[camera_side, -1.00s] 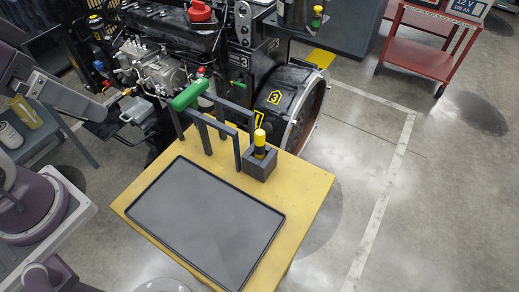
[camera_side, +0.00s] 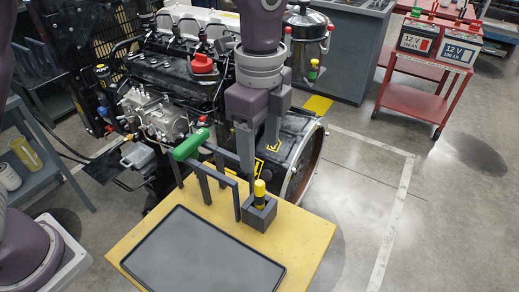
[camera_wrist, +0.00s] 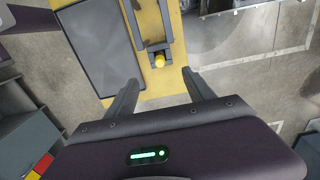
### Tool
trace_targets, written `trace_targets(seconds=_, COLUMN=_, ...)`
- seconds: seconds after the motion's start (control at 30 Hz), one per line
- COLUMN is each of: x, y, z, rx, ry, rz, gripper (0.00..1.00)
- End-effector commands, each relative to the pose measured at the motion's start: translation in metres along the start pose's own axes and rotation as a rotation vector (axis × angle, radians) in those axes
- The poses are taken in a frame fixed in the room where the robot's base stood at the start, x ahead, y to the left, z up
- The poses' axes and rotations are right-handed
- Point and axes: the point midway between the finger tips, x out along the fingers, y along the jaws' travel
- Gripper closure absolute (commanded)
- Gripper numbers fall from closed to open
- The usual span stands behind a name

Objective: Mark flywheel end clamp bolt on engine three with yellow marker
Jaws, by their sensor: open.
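The marker (camera_side: 260,188), yellow with a dark band, stands upright in a dark grey block holder (camera_side: 259,214) on the yellow-topped table (camera_side: 312,222). Engine three (camera_side: 180,75) stands behind the table. Its black flywheel housing (camera_side: 300,165) is at the right end, partly hidden by my arm. I cannot make out the clamp bolt. My gripper (camera_side: 259,160) is open and empty, fingers down, above and behind the marker in the side view. In the wrist view, the marker's yellow cap (camera_wrist: 159,61) shows just beyond the gap between the fingertips of my gripper (camera_wrist: 160,78).
A green-handled tool (camera_side: 190,145) lies on a grey rack (camera_side: 218,175) beside the holder. A black tray (camera_side: 200,255) covers much of the table. A red cart (camera_side: 415,98) with batteries (camera_side: 457,50) stands back right. The floor right of the table is clear.

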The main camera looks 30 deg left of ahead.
Motion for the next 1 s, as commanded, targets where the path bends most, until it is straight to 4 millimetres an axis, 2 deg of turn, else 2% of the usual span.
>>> trace_targets(seconds=0.7, x=0.086, y=0.000, z=0.002, rx=-0.005, ry=0.000, rz=0.001, gripper=0.38)
trace_targets(seconds=1.0, x=0.107, y=0.000, z=0.001, rx=-0.005, ry=0.001, rz=-0.001, gripper=0.38)
